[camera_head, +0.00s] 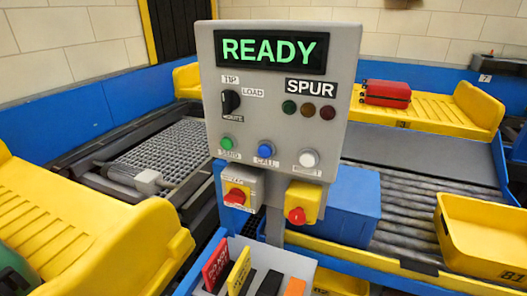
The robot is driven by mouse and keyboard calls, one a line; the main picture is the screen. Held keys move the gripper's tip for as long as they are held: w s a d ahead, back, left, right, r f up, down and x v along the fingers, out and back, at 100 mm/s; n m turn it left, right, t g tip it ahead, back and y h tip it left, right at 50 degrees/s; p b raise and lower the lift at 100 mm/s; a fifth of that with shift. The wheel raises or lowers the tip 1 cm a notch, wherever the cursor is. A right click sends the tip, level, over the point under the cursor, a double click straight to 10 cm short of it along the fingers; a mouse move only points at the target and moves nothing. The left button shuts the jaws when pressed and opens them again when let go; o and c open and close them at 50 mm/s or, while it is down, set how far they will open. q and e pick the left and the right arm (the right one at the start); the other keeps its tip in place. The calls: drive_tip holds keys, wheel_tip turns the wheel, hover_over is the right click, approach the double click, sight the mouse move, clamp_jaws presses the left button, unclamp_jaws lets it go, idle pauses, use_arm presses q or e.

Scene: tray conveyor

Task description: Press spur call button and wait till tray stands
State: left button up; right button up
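A grey control panel (220,80) stands upright in the middle of the view. Its display (269,50) reads READY in green letters. The blue button (265,149) labelled CALL sits in the panel's lower row, between a green button (226,143) and a white button (309,158). The SPUR label (311,88) is above three dark lamps, green, amber and red. A yellow tray (470,100) with a red suitcase (386,93) is on the conveyor behind the panel at right. Neither gripper is in view.
A black selector knob (230,101) is on the panel's left. Red stop knobs (236,196) (296,215) hang below it. Yellow trays stand at left (90,215) and right (485,235). Rollers (410,210) lie bare at right.

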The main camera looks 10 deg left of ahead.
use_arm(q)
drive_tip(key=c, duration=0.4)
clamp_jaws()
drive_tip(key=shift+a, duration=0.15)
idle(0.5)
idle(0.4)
